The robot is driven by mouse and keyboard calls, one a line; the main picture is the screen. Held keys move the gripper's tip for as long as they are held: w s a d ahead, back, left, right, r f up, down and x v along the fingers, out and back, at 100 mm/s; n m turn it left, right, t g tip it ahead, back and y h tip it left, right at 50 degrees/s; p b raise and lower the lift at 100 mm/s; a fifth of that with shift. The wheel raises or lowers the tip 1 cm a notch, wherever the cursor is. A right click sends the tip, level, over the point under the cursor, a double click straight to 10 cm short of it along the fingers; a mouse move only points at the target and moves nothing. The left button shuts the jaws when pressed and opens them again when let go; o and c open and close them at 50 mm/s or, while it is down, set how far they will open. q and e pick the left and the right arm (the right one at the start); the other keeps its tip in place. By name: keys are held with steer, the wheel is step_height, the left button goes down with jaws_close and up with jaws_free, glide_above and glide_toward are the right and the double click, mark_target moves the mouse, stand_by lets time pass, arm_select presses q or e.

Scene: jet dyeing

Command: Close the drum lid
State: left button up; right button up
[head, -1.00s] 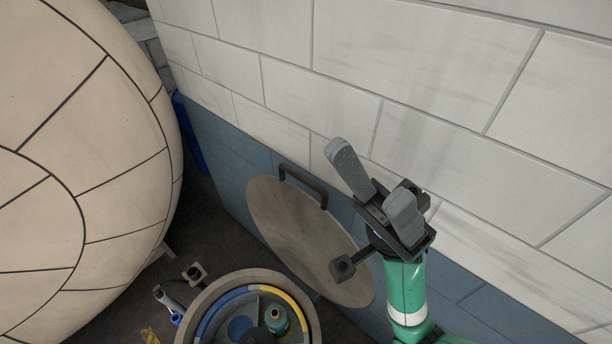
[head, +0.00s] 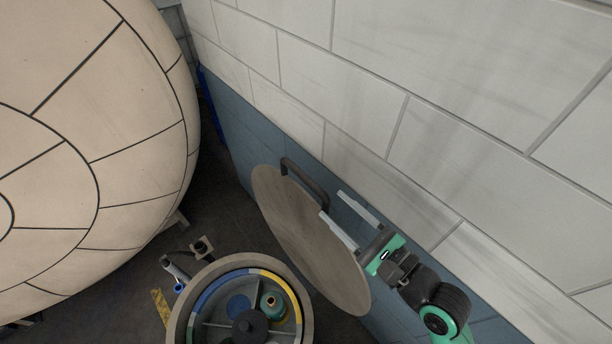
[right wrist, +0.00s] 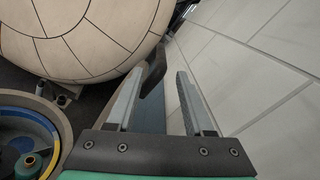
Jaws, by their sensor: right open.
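The drum lid (head: 305,240) is a round, grey-brown disc standing open and tilted beside the drum, close to the wall. Its dark handle (head: 304,183) is at its upper edge; in the right wrist view the handle (right wrist: 153,76) shows beyond and between my fingers. The open drum (head: 307,309) is below and left of the lid, with coloured segments inside. My right gripper (head: 334,212) is open and empty, its fingers pointing up-left toward the handle from the right. It also shows in the right wrist view (right wrist: 155,88). My left gripper is not in view.
A large cream rounded vessel (head: 110,150) fills the left side. A white and blue tiled wall (head: 440,130) rises close behind the lid and limits room on the right. A small teal bottle (head: 272,303) stands inside the drum. Dark floor lies between vessel and wall.

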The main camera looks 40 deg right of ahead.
steer(key=p, duration=0.1)
glide_toward(288, 164)
steer(key=w, duration=0.5)
steer(key=shift+d+f, duration=0.3)
steer(key=shift+f, duration=0.05)
jaws_close()
steer(key=shift+r, duration=0.2)
stand_by(0.7)
